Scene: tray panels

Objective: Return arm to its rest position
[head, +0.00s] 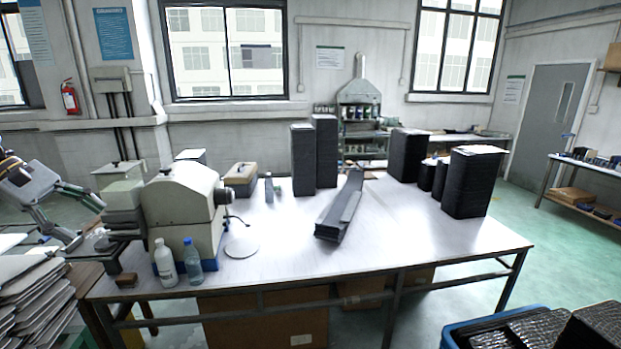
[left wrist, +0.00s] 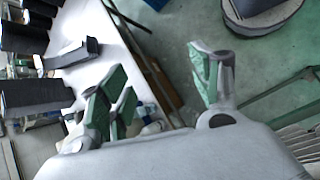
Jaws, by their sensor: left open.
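My left gripper (head: 88,224) is at the far left of the head view, with its green-padded fingers spread and nothing between them. It is in front of a wall and left of a beige machine (head: 180,205), above the left end of the table. In the left wrist view the same gripper (left wrist: 158,85) shows two fingers wide apart, with the table edge and green floor beyond. My right gripper is not in either view.
A long metal table (head: 300,240) holds the machine, two bottles (head: 192,262), stacks of black trays (head: 470,182) and a long dark panel piece (head: 340,207). Stacked pale sheets (head: 35,300) lie below my left gripper. A blue crate (head: 462,335) stands at lower right.

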